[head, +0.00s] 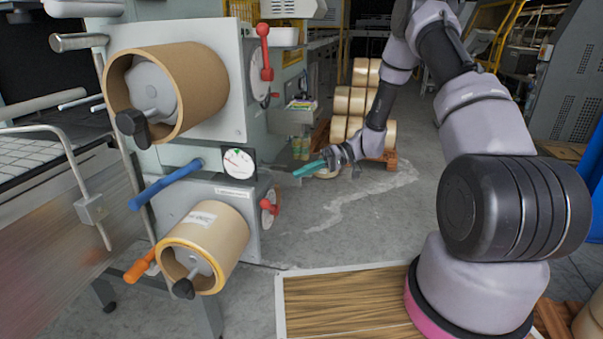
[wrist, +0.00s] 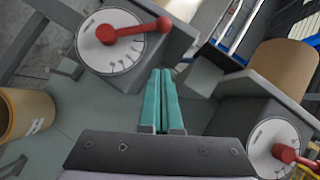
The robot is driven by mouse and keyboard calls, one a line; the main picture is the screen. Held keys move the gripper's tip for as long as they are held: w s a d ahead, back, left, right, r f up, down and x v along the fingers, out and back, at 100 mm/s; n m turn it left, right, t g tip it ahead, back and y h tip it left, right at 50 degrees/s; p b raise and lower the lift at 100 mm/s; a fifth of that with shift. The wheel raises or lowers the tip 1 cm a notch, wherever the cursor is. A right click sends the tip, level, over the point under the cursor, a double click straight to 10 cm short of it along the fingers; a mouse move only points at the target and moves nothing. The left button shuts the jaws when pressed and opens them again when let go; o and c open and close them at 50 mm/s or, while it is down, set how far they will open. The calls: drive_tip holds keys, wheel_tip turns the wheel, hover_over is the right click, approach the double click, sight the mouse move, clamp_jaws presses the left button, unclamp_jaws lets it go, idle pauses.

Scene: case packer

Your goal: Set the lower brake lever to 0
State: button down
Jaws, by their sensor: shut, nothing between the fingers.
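The lower brake lever (head: 271,206) is red and sits on a white dial on the side of the machine's lower unit. In the wrist view this lever (wrist: 133,30) shows large at the upper left, its arm reaching right across the numbered dial (wrist: 104,56) to a round knob. The dial's numbers are too small to read. My gripper (head: 308,169) is right of the machine in the head view. Its teal fingers (wrist: 160,72) are shut together and empty, their tips apart from the lever and just below its knob in the wrist picture.
The upper brake lever (head: 264,52) is above and also shows in the wrist view (wrist: 286,153). Large brown rolls (head: 190,90) (head: 222,238) stick out of the machine's front. A pallet of rolls (head: 357,105) stands behind. Floor right of the machine is open.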

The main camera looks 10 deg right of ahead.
drive_tip(key=s+a+f, duration=0.1)
drive_tip(key=a, duration=0.1)
drive_tip(key=s+a+f, duration=0.1)
drive_tip(key=a, duration=0.2)
drive_tip(key=s+a+f, duration=0.1)
drive_tip(key=a, duration=0.1)
drive_tip(key=shift+s+a+f, duration=0.15)
drive_tip(key=shift+s+a, duration=0.05)
drive_tip(key=shift+s, duration=0.15)
drive_tip(key=shift+s+a+f, duration=0.2)
drive_tip(key=shift+s+f, duration=0.05)
drive_tip(key=shift+s, duration=0.1)
drive_tip(key=shift+s+a+f, duration=0.25)
drive_tip(key=shift+s+f, duration=0.05)
drive_tip(key=shift+s, duration=0.25)
